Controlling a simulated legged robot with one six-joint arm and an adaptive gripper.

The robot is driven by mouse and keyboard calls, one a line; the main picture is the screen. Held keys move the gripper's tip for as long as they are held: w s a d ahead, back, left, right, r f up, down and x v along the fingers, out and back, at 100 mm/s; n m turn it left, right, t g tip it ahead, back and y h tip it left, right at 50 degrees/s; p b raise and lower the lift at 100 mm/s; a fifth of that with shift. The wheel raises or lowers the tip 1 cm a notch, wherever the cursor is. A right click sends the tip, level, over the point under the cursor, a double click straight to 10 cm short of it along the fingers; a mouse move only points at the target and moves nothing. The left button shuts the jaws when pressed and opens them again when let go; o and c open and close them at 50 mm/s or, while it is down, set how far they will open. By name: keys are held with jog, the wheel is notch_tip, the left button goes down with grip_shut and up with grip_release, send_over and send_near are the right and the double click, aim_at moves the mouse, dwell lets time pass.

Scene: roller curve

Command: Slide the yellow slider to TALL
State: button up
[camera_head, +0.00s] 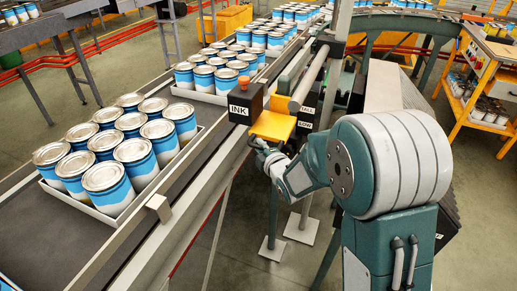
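The yellow slider (272,126) appears as a yellow block between the dark INK box (245,103) and the TALL label (308,110). A second small label (304,124), too small to read surely, sits just below TALL. My gripper (259,147) is at the lower left edge of the yellow block, touching or very close to it. My forearm comes in from the right. The fingers are small and partly hidden, so I cannot tell whether they are open or shut on the block.
A conveyor (45,234) runs along the left, carrying trays (90,207) of blue-and-white cans. A metal rail (190,205) edges it near my gripper. A grey post (335,65) stands behind the yellow block. A yellow shelf cart (487,52) stands at the far right.

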jog(key=o, duration=0.4)
jog(key=shift+w+d+r, duration=0.1)
jog(key=shift+d+r, duration=0.15)
jog(key=shift+r, duration=0.1)
jog(key=shift+o, duration=0.2)
jog(key=shift+d+f, duration=0.1)
jog(key=shift+d, duration=0.05)
jog(key=shift+s, duration=0.25)
jog(key=v, duration=1.1)
jog(key=shift+s, duration=0.2)
jog(key=shift+d, duration=0.2)
